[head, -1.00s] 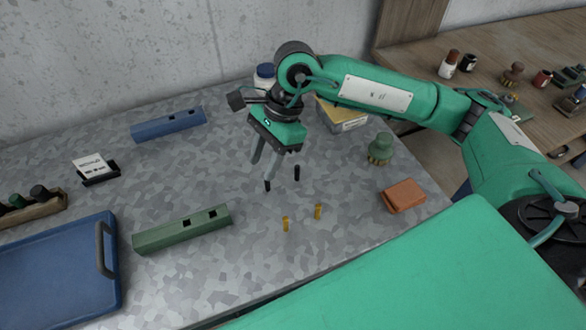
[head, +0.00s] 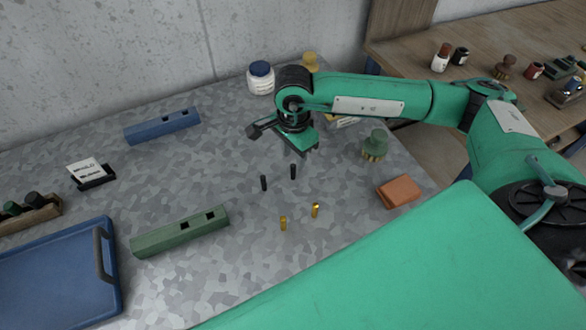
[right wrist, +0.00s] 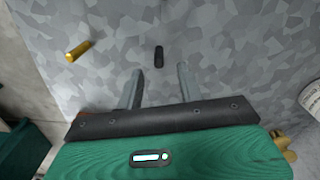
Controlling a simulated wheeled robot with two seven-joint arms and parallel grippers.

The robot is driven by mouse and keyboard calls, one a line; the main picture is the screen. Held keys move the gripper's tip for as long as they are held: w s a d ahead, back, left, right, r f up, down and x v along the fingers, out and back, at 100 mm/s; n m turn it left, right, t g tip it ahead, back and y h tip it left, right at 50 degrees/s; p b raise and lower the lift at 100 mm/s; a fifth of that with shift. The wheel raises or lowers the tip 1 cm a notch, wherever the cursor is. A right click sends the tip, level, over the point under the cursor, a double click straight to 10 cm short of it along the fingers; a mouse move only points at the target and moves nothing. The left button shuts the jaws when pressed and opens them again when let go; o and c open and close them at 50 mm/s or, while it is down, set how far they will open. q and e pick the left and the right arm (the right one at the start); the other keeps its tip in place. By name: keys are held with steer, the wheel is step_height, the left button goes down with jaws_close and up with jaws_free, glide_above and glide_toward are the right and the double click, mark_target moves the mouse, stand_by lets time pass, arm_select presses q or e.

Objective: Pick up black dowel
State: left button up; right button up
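Two black dowels stand upright on the grey mottled table (head: 190,190), the left one (head: 264,183) and the right one (head: 293,171). My right gripper (head: 308,151) is above and behind them in the head view, with its fingers foreshortened. In the right wrist view its two fingers (right wrist: 159,80) are spread apart with nothing between them. One black dowel (right wrist: 159,56) shows just beyond the gap between the fingertips, apart from them. I cannot tell which of the two it is. My left gripper is not in view.
Two brass dowels, left (head: 283,223) and right (head: 315,210), stand nearer the front edge. A green block with holes (head: 180,232), a blue one (head: 162,126) and a blue tray (head: 62,225) are leftward.

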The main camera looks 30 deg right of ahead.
mark_target(293, 165)
step_height(293, 165, down, 4)
steer(key=shift+s+f+p, duration=0.1)
steer(key=shift+f+p, duration=0.05)
steer(key=shift+p, duration=0.85)
steer(key=shift+f, duration=0.3)
jaws_close()
